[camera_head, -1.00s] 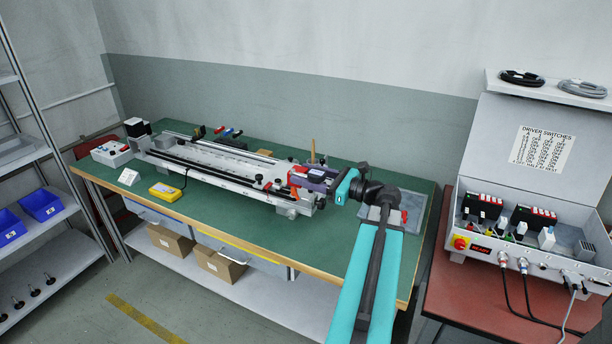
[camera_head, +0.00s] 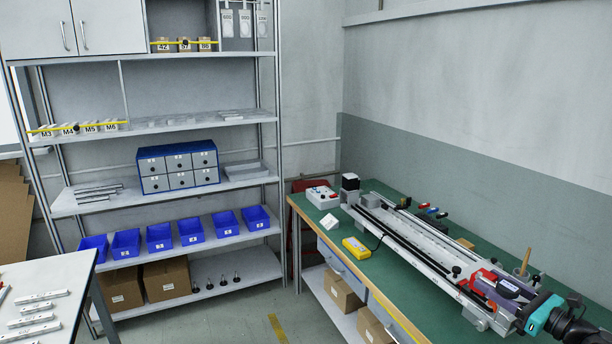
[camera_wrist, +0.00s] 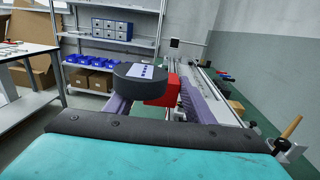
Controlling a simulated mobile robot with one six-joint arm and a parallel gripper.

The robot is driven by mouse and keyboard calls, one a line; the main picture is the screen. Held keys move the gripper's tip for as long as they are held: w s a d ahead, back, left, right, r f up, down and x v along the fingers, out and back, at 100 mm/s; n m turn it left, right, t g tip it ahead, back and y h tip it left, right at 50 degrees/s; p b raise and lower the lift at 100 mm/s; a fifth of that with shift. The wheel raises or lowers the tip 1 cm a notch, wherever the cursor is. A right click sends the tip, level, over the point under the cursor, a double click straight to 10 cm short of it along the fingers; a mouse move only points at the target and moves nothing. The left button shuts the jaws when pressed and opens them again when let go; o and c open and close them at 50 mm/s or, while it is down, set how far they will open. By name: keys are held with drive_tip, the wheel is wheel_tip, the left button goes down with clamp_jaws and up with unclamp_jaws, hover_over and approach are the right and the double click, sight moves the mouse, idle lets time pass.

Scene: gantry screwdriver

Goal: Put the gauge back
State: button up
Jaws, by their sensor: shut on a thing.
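My gripper (camera_head: 490,291), with purple fingers, is over the near right end of the long rail gantry (camera_head: 420,240) on the green bench. Its fingers are shut on a piece with a red block, which I take to be the gauge (camera_wrist: 160,92). A dark round body with a white label (camera_wrist: 140,76) sits by the red block, above the left finger in the wrist view; whether it belongs to the gauge I cannot tell. The fingers hide the contact with the gauge. I cannot tell whether the gauge touches the gantry.
A yellow box (camera_head: 356,248) with a cable and a grey control box (camera_head: 322,197) stand on the bench. A wooden-handled tool (camera_head: 525,262) stands upright near my gripper. The shelf rack (camera_head: 170,125) holds blue bins and a drawer cabinet. A white table (camera_head: 60,278) is at left.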

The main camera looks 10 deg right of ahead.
drive_tip(key=w+a+f+n+g+y, duration=0.2)
drive_tip(key=w+a, duration=0.3)
drive_tip(key=a, duration=0.9)
drive_tip(key=w+a+f+n+g+y, duration=0.2)
drive_tip(key=w+a+f+y, duration=0.2)
drive_tip(key=a, duration=1.1)
drive_tip(key=w+a+f+n+g+y, duration=0.2)
drive_tip(key=w+a, duration=0.3)
drive_tip(key=a, duration=0.9)
drive_tip(key=shift+w+a+f+n+g+y, duration=0.3)
drive_tip(key=shift+w+a+f+n+y, duration=0.15)
drive_tip(key=shift+f+n, duration=0.2)
drive_tip(key=shift+s+g+y, duration=0.1)
drive_tip(key=shift+g+y, duration=0.15)
drive_tip(key=shift+g, duration=0.05)
